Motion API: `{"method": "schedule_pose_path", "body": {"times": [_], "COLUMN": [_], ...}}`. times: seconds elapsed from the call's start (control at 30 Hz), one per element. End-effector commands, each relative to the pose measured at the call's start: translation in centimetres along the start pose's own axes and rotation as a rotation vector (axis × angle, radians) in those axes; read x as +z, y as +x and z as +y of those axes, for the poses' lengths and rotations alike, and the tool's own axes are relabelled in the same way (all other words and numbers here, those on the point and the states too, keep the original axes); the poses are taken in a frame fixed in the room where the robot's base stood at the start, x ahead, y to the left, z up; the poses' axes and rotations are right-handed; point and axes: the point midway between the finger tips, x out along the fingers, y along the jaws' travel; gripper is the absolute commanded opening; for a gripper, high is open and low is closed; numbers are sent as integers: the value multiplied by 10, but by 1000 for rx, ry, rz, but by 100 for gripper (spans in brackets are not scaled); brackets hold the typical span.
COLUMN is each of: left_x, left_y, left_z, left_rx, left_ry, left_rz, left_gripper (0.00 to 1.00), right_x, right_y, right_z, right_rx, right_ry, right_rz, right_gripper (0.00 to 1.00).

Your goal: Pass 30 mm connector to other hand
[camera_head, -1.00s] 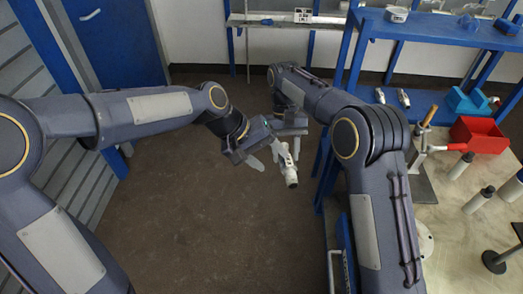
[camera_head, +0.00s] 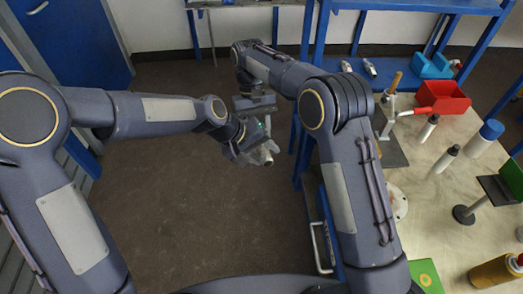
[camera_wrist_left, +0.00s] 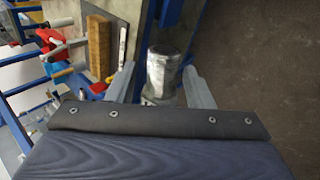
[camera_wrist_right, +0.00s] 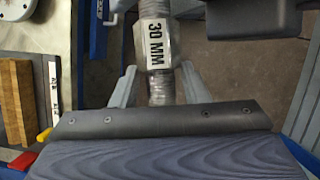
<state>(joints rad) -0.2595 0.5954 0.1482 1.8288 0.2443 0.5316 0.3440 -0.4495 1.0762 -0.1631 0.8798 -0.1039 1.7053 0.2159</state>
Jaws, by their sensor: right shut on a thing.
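The 30 mm connector is a grey, threaded cylinder with a white "30 MM" label, clear in the right wrist view (camera_wrist_right: 157,50). My right gripper (camera_wrist_right: 157,88) is shut on it. In the head view the right gripper (camera_head: 256,106) is above and behind the left gripper (camera_head: 262,154), and the connector's pale lower end (camera_head: 268,160) shows at the left fingers. In the left wrist view the connector (camera_wrist_left: 163,70) stands between the fingers of my left gripper (camera_wrist_left: 160,85), which are open with a gap on the left side. The middle of the connector is hidden in the head view.
A workbench (camera_head: 430,210) on the right carries a red bin (camera_head: 443,97), a blue bin (camera_head: 430,66), bottles and a stand. Blue shelving stands behind. The floor (camera_head: 180,220) below the grippers is clear. Both grippers are very close to each other.

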Motion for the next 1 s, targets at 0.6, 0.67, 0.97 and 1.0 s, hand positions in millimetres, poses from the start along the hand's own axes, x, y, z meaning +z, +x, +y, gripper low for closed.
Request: {"method": "schedule_pose_path", "body": {"times": [0.6, 0.67, 0.97, 1.0], "left_x": [0, 0, 0, 0], "left_y": [-1, -1, -1, -1], "left_z": [1, 1, 1, 1], "left_rx": [2, 2, 1, 1], "left_ry": [1, 1, 1, 1], "left_rz": [2, 2, 1, 1], "left_gripper": [0, 0, 0, 0], "right_x": [0, 0, -1, -1], "right_y": [0, 0, -8, -12], "right_z": [0, 0, 0, 0], "right_rx": [-1, 0, -1, -1], "right_ry": [0, 0, 0, 0], "right_rz": [0, 0, 3, 3], "right_gripper": [67, 67, 67, 67]}}
